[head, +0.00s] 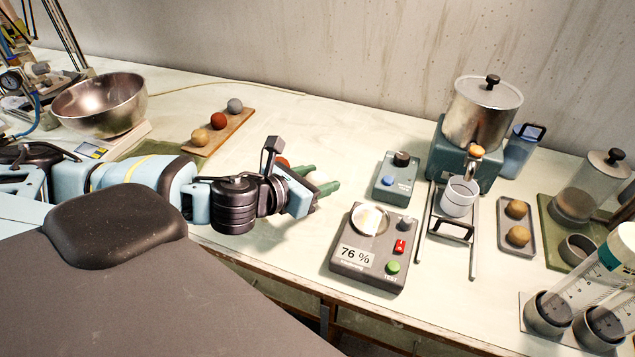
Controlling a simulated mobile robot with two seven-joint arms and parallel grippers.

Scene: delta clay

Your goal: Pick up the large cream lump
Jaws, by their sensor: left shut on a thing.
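My left arm comes in from the left over the bench, with its left gripper (321,179) just above and left of the grey meter. Its two green fingers are shut on a pale cream lump (318,177), of which only a small part shows between them. I cannot tell from this view whether the lump touches the bench. My right gripper is not in view.
A grey meter (350,277) reading 76 % stands right of the gripper, with a blue-grey button box (392,190) behind it. Three balls lie on a wooden board (228,132) near a metal bowl (100,105). A metal pot (482,112), a white cup (459,197) and clear tubes stand at right.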

